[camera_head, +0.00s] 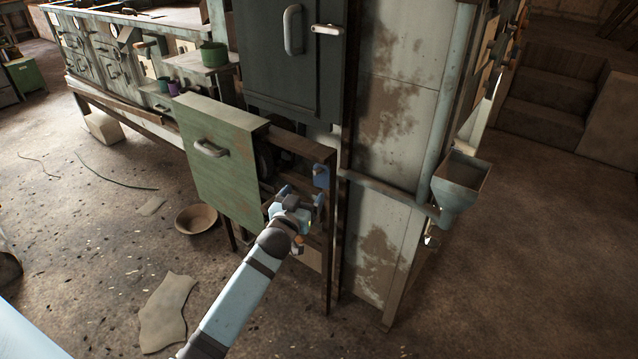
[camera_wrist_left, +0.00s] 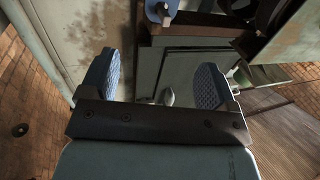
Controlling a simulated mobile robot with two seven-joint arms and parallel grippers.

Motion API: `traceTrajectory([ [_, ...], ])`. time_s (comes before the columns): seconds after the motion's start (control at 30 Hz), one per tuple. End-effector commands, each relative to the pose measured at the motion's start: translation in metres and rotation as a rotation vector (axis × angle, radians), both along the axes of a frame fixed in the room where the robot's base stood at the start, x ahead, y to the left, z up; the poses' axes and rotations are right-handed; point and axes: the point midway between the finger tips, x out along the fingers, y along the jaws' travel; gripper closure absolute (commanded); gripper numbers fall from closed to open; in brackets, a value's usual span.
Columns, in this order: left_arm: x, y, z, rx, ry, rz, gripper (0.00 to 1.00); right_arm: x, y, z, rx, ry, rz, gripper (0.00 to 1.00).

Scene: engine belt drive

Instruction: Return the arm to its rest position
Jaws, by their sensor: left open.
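My left arm (camera_head: 238,295) reaches in from the lower left. Its gripper (camera_head: 303,197) is beside the open end of the green-panelled belt-drive frame. In the left wrist view the gripper (camera_wrist_left: 154,84) shows two blue textured finger pads wide apart with nothing between them. A small blue part (camera_head: 321,175) sits on the frame just beyond the gripper; a blue round part (camera_wrist_left: 160,10) also shows at the top of the left wrist view. The belt and pulleys are mostly hidden behind the green panel (camera_head: 215,160). My right gripper is out of view.
A tall dark cabinet (camera_head: 290,70) and a rust-stained pale wall panel (camera_head: 385,240) stand behind and right of the gripper. A funnel-shaped hopper (camera_head: 460,185) juts out at right. A bowl (camera_head: 196,219) and a flat sheet (camera_head: 166,312) lie on the floor, with open floor around.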

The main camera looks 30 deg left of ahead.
Motion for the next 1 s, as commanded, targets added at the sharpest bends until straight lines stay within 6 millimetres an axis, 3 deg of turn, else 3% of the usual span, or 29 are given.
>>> traceTrajectory([
  [0.23,-0.003,-0.002,-0.004,0.001,0.008,-0.005,0.18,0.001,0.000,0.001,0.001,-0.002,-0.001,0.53],
  [0.37,-0.030,-0.023,-0.029,0.008,0.075,-0.043,0.18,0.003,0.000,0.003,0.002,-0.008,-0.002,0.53],
  [0.53,-0.112,-0.081,-0.087,0.016,0.257,-0.162,0.18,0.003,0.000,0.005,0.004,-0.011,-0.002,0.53],
  [0.7,-0.190,-0.132,-0.120,0.007,0.409,-0.285,0.18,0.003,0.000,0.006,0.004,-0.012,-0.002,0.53],
  [0.9,-0.265,-0.177,-0.138,-0.016,0.540,-0.410,0.18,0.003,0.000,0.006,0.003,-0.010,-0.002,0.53],
  [0.97,-0.287,-0.189,-0.140,-0.026,0.574,-0.447,0.18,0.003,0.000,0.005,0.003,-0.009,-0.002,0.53],
  [1.0,-0.294,-0.193,-0.131,-0.028,0.584,-0.460,0.18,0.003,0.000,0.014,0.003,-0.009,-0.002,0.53],
])
